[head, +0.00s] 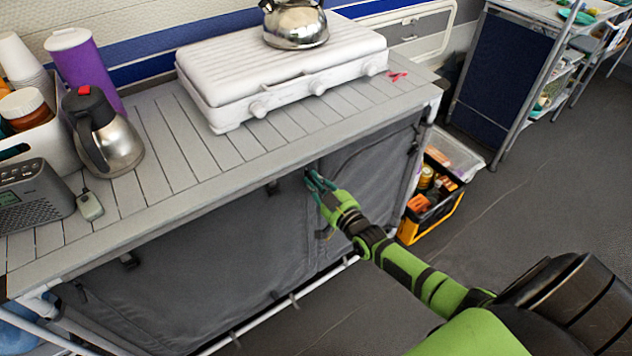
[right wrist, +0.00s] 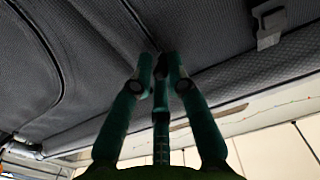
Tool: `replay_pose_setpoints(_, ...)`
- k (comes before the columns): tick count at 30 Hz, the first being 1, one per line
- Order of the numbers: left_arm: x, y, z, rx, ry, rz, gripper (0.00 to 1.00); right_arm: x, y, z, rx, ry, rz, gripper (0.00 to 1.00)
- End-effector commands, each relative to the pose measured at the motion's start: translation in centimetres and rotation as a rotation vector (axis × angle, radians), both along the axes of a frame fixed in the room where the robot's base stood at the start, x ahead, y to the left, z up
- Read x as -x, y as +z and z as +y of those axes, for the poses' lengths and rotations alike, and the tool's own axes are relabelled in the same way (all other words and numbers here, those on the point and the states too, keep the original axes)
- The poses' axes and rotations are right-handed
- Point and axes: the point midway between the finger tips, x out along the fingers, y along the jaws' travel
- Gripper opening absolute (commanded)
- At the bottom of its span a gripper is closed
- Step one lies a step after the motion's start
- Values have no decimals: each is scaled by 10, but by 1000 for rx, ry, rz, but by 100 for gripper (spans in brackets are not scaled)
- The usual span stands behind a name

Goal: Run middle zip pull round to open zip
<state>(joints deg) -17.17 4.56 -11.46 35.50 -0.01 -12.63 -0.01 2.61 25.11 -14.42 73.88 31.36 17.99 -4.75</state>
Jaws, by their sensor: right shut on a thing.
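The grey fabric cupboard front (head: 220,250) hangs under the slatted counter, with a vertical seam near its middle. My right gripper (head: 312,177) is at the top of that seam, just under the counter edge. In the right wrist view its teal fingers (right wrist: 162,62) are closed together against the dark fabric (right wrist: 90,75). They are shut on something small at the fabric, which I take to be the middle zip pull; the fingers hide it. Curved dark zip lines run over the fabric at the left of the wrist view. The left gripper is not in view.
A white camp stove (head: 280,75) with a steel kettle (head: 295,22) stands on the counter (head: 170,165). A steel flask (head: 105,135) and grey radio (head: 32,195) stand left. An orange-black crate (head: 432,200) is on the floor beside the cupboard. Open floor lies in front.

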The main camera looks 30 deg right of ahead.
Motion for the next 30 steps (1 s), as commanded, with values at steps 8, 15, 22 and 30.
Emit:
replay_pose_setpoints(8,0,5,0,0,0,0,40,-1,8,7,-8,9,-7,0)
replay_pose_setpoints(15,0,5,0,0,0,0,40,-1,9,6,-7,8,-13,0)
replay_pose_setpoints(22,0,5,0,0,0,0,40,-1,9,5,-5,7,-11,34)
replay_pose_setpoints(30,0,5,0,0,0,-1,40,0,6,3,-2,5,-5,34)
